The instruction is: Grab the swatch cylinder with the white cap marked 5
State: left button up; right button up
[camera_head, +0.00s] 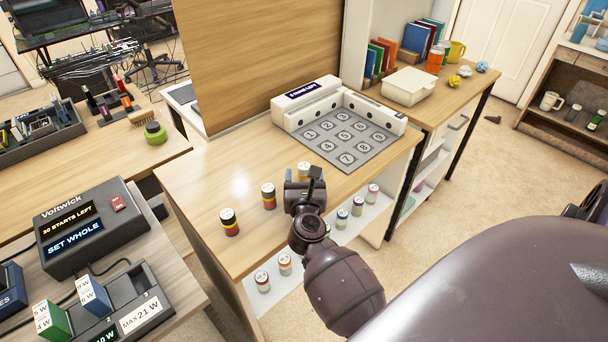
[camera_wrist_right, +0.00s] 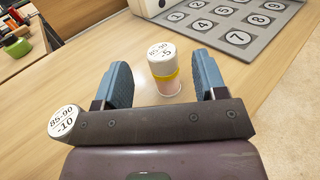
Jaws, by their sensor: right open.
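A swatch cylinder with a white cap (camera_wrist_right: 162,53) reading "85-90" and "-5", with a yellow band and pinkish body, stands upright in the right wrist view. My right gripper (camera_wrist_right: 162,62) is open, with one blue finger on each side of it in the picture and visible gaps. In the head view a white cap (camera_head: 304,166) shows just beyond the right gripper (camera_head: 303,179), its body mostly hidden. A second cap (camera_wrist_right: 65,121), marked "85-90" and "-10", shows outside the left finger. My left gripper is not in view.
Two banded cylinders (camera_head: 229,222) (camera_head: 268,195) stand left of the gripper on the wooden table (camera_head: 205,180). A grey numbered mat (camera_head: 352,150) and a white rack (camera_head: 300,108) lie behind. More cylinders stand on the shelf below (camera_head: 343,218).

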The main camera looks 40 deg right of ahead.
aim_at(304, 172)
jog(key=x, duration=0.4)
jog(key=shift+d+f, duration=0.1)
jog(key=shift+f, duration=0.05)
jog(key=c, duration=1)
